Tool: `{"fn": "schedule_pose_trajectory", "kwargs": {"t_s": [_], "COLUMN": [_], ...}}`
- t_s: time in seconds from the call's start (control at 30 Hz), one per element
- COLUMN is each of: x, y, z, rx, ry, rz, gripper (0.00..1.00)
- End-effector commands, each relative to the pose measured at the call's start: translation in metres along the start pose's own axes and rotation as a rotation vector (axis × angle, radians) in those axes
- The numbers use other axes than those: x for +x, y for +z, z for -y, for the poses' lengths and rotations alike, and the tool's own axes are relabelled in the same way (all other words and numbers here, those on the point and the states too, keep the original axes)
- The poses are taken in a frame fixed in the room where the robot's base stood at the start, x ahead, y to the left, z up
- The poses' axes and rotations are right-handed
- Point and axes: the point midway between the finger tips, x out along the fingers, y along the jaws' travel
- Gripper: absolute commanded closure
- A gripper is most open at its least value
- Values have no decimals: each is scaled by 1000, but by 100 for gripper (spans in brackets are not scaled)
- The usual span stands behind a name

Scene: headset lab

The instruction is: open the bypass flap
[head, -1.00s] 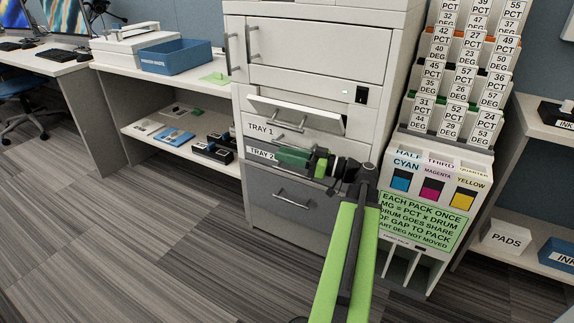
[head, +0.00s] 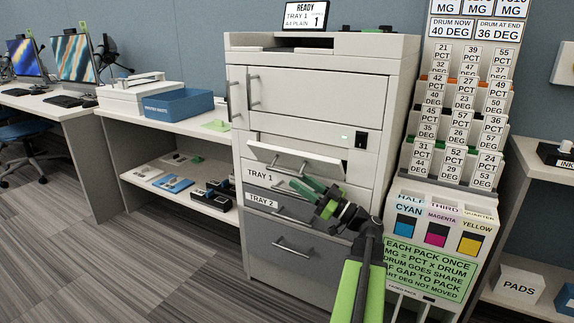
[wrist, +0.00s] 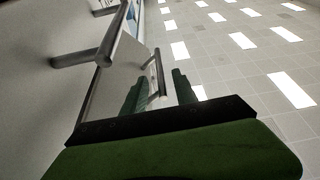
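The printer's white bypass flap (head: 325,165) is tilted partly outward on the printer front, above the drawer labelled TRAY 1, with a dark gap above its top edge. My gripper (head: 308,187) is just below the flap in front of TRAY 1, its green fingers pointing up and left. In the wrist view my two green fingers (wrist: 158,92) stand apart, and a metal bar handle (wrist: 158,76) shows between or beyond them. I cannot tell whether they touch it. My gripper holds nothing that I can see.
A larger metal handle (wrist: 113,40) is close at the wrist view's upper left. TRAY 2 (head: 262,202) lies below TRAY 1. A card rack (head: 460,130) with toner boxes stands right of the printer. A low shelf (head: 135,180) stands left. Carpet is free at front left.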

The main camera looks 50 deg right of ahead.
Motion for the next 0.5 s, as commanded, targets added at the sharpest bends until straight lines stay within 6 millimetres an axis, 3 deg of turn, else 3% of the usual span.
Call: {"fn": "schedule_pose_trajectory", "kwargs": {"t_s": [0.03,0.2,0.5], "x": [15,47,64], "y": [-4,-2,1], "z": [0,0,0], "rx": [1,1,0], "ry": [-3,-2,0], "rz": [0,0,0], "gripper": [66,66,66]}}
